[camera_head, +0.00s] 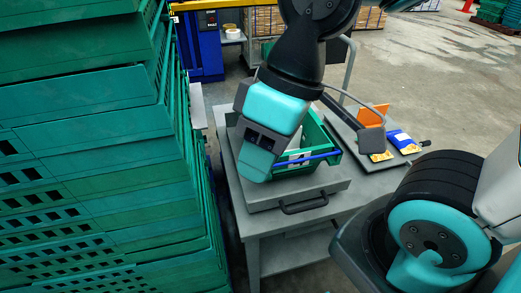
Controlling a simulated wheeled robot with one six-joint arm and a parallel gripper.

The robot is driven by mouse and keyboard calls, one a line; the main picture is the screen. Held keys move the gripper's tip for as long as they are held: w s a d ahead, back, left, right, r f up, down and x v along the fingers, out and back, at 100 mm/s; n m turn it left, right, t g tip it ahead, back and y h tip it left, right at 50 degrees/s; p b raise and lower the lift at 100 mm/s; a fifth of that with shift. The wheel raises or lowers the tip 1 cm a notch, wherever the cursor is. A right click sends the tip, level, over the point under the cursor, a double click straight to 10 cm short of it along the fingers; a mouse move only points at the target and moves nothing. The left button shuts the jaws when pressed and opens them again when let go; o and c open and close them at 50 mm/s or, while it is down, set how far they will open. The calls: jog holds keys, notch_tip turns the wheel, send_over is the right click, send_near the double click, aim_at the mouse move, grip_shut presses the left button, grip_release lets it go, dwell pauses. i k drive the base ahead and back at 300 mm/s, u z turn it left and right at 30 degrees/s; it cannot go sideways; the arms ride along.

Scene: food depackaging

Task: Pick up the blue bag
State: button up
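The blue bag (403,141), blue with white and a yellow-orange patch, lies on the grey work table at the right of the green crate. My gripper (257,163) is at the teal end of my arm, left of the bag and well apart from it. It overlaps the left side of the crate in the picture. Its fingers cannot be made out, so whether it is open or shut does not show.
A green crate (312,136) with a blue bar stands on the grey table (291,219). Stacked green crates (95,125) wall off the left.

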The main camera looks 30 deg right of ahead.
aim_at(403, 142)
jog(key=z, duration=2.5)
jog(key=k, duration=1.1)
jog(key=z, duration=0.85)
jog(key=i, duration=1.05)
jog(key=u, duration=1.25)
jog(key=i, duration=0.65)
jog(key=u, duration=0.65)
